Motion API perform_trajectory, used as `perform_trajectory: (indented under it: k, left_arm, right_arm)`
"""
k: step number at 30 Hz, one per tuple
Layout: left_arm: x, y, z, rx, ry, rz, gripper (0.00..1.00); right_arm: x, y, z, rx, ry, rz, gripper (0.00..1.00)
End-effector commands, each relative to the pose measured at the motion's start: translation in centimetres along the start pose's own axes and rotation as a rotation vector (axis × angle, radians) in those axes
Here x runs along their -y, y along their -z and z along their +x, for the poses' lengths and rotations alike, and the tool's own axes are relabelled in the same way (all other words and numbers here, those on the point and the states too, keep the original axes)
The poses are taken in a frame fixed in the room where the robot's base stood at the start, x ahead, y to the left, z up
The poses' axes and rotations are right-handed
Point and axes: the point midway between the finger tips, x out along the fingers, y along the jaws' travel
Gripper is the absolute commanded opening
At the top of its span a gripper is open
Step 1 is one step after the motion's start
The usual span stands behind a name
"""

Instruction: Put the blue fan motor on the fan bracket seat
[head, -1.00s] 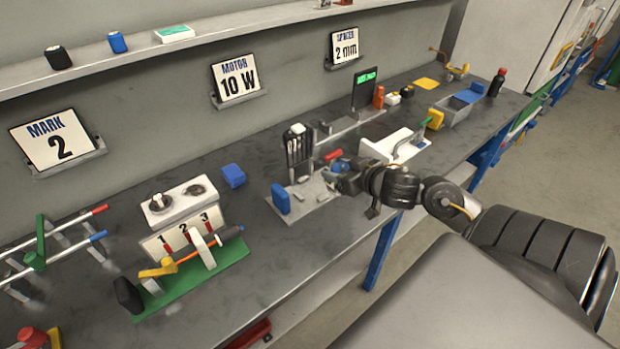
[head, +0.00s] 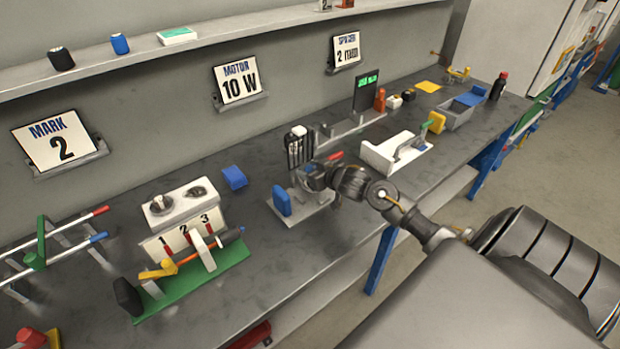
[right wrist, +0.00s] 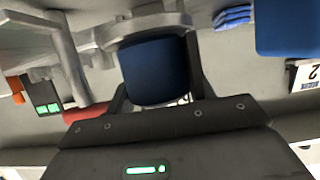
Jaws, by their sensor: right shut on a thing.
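My right gripper (head: 314,180) is shut on the blue fan motor (right wrist: 155,70), whose rounded blue body fills the space between the two fingers in the right wrist view. In the head view the motor is mostly hidden by the gripper. The gripper is over the grey base plate (head: 300,216) of a fixture with a black slotted upright (head: 299,146). A grey curved bracket (right wrist: 150,25), which looks like the fan bracket seat, is right by the motor in the right wrist view. I cannot tell whether they touch. My left gripper is not in view.
A blue upright block (head: 281,201) stands at the left end of the base plate and a red part (head: 335,156) is behind the gripper. A white fixture (head: 385,153) is to the right. A blue block (head: 234,178) lies left.

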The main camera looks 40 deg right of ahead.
Motion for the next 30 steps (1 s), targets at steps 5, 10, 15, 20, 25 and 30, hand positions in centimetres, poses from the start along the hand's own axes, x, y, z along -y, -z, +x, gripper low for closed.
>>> perform_trajectory:
  k: [5, 10, 15, 20, 25, 30]
  left_arm:
    - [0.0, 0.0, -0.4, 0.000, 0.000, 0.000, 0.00]
    - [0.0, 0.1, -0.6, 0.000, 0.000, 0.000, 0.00]
    - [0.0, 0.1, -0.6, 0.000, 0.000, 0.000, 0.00]
    - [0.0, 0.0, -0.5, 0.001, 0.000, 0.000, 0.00]
    - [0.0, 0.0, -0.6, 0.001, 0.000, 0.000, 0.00]
    - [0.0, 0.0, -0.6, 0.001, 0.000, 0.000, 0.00]
  right_arm:
    - [0.0, -1.7, 1.2, 0.003, -0.001, 0.003, 0.23]
    - [0.0, -3.1, 1.8, 0.002, -0.001, 0.001, 0.24]
    - [0.1, -3.5, 1.8, 0.009, 0.000, 0.000, 0.14]
    - [0.1, -3.6, 1.8, 0.009, 0.000, 0.000, 0.71]
    - [0.0, -3.4, 1.8, 0.005, 0.000, 0.000, 0.75]
    - [0.0, -3.2, 1.6, 0.002, 0.000, 0.000, 0.75]
